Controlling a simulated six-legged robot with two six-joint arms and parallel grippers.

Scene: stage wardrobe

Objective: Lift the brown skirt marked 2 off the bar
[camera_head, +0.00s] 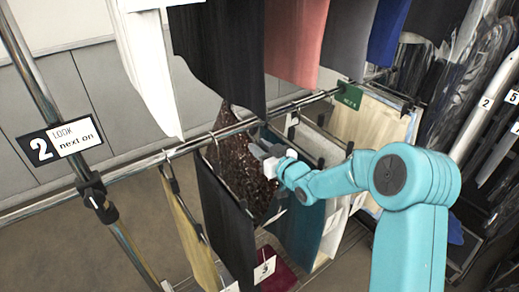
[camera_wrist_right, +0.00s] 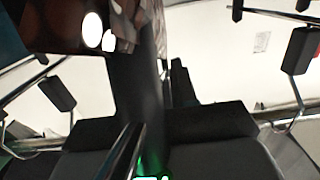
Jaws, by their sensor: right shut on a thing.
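The brown, speckled skirt (camera_head: 238,168) hangs at the lower bar (camera_head: 135,165) in the head view, between a black garment and a teal one. Its upper corner shows above the line of the bar. Whether its hanger still rests on the bar is hidden. I cannot read a 2 on it. My right gripper (camera_head: 268,158) is at the skirt's right edge and shut on it. A dark brown shiny surface (camera_wrist_right: 55,28), likely the skirt, fills the upper left of the right wrist view. My left gripper is not in view.
A black garment (camera_head: 226,215) and a yellow one (camera_head: 195,240) hang close on the left; a teal one (camera_head: 300,228) hangs on the right. Black (camera_head: 225,45) and pink (camera_head: 295,40) garments hang overhead. A "2 LOOK next on" sign (camera_head: 60,143) is on the left post.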

